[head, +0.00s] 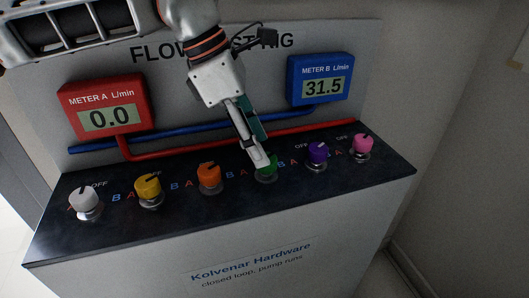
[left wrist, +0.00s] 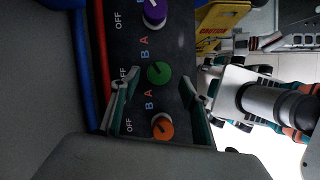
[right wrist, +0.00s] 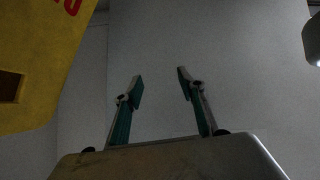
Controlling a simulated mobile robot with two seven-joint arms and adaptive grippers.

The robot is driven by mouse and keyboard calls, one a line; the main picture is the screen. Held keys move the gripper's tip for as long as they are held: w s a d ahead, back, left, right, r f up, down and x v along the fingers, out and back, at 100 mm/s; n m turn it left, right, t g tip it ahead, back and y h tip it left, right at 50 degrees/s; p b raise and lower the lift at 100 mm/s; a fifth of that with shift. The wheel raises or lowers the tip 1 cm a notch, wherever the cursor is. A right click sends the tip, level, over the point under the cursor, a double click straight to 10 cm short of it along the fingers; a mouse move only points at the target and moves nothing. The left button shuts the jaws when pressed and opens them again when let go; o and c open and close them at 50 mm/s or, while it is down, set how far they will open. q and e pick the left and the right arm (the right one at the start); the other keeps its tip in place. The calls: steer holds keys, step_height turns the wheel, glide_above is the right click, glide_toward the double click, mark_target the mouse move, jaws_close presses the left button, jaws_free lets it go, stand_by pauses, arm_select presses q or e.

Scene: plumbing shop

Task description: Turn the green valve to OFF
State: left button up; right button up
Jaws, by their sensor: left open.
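The green valve (head: 267,172) is a round knob in the row on the black panel top, partly hidden by my left gripper (head: 262,163) in the head view. In the left wrist view the green valve (left wrist: 158,74) shows whole, just beyond the open fingers of my left gripper (left wrist: 159,98). The fingers are on either side of its line, with nothing held. I cannot tell clearly where its pointer line aims. Meter B (head: 322,79) reads 31.5 and meter A (head: 103,109) reads 0.0. My right gripper (right wrist: 161,82) is open and empty, facing a grey wall.
The orange valve (head: 209,176) and purple valve (head: 317,153) flank the green one closely. White (head: 84,199), yellow (head: 148,187) and pink (head: 363,144) valves stand farther along. Red and blue pipes run behind. A yellow sign (right wrist: 35,70) is near my right gripper.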

arm_select(q)
steer(key=shift+b+x, duration=0.3)
steer(key=shift+x, duration=1.55)
arm_select(e)
steer(key=shift+w+a+r, duration=0.1)
steer(key=shift+w+r, duration=0.45)
steer(key=shift+w, duration=0.15)
arm_select(q)
steer(key=c, duration=1)
steer(key=shift+c, duration=0.5)
arm_select(e)
steer(key=shift+s+f, duration=0.2)
arm_select(q)
steer(key=shift+r, duration=0.1)
arm_select(e)
steer(key=shift+r, duration=0.1)
